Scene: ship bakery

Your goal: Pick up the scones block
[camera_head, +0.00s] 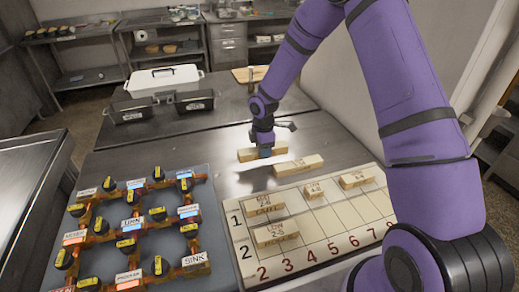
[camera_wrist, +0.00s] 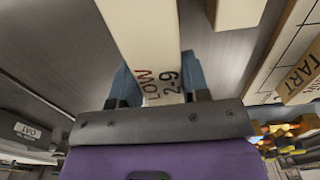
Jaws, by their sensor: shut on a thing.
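My gripper (camera_head: 265,150) is shut on a long pale wooden block (camera_head: 248,155) at the back of the steel table. In the wrist view the same block (camera_wrist: 145,35) lies between the blue fingers (camera_wrist: 160,85), with "LOW 2-9" on its end. Its product name is not readable, so I cannot tell whether it is the scones block. A second pale block (camera_head: 298,165) lies just to the right and nearer; it shows partly in the wrist view (camera_wrist: 238,10). I cannot tell whether the held block touches the table.
A numbered board (camera_head: 335,222) with several labelled blocks, one reading TART (camera_head: 264,208), lies at the front right. A grey panel of orange tracks and knobs (camera_head: 105,190) is at the front left. A white tub (camera_head: 163,80) and dark bins (camera_head: 194,102) stand at the back left.

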